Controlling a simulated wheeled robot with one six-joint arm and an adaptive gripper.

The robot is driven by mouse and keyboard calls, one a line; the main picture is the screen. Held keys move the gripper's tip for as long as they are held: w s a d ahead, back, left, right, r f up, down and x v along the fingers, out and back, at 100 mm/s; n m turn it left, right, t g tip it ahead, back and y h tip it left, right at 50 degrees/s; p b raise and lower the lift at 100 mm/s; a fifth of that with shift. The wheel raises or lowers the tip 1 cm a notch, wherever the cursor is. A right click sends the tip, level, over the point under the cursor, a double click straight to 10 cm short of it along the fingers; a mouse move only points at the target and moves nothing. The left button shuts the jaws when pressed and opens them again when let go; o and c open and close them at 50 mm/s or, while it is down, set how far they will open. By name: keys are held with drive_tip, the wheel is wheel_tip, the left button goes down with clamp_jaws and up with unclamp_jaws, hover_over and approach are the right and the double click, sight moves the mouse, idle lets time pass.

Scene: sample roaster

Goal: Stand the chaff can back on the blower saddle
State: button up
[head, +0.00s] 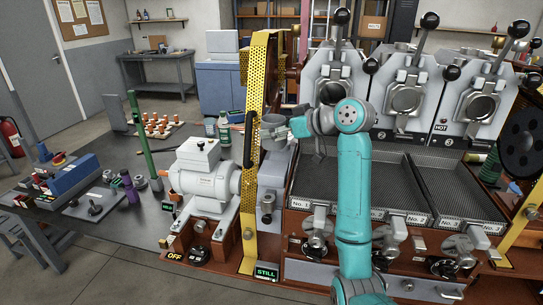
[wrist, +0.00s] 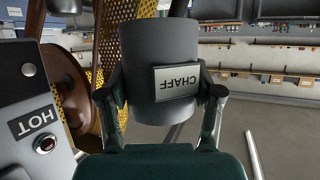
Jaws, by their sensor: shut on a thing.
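The chaff can (head: 273,131) is a grey cylinder beside the yellow perforated guard in the head view. In the wrist view the chaff can (wrist: 158,40) fills the upper middle, its CHAFF label upside down. My gripper (head: 290,130) comes at it from the right; in the wrist view my gripper (wrist: 162,95) has one finger on each side of the can, shut on it. The can is above a light grey housing (head: 278,165); I cannot tell whether it touches it. The blower saddle cannot be made out with certainty.
The yellow guard (head: 253,190) stands close to the left of the can. A white motor (head: 203,170) is left of it. Roaster heads (head: 405,95) and black trays (head: 360,180) lie right. A HOT sign (wrist: 36,120) shows at lower left in the wrist view.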

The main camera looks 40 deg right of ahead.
drive_tip(key=shift+f, duration=3.7)
drive_tip(key=shift+f, duration=0.1)
drive_tip(key=o, duration=1.3)
drive_tip(key=shift+s, duration=0.1)
drive_tip(key=v, duration=0.7)
drive_tip(key=shift+s+d, duration=0.1)
drive_tip(key=shift+s, duration=0.1)
drive_tip(key=shift+w, duration=0.1)
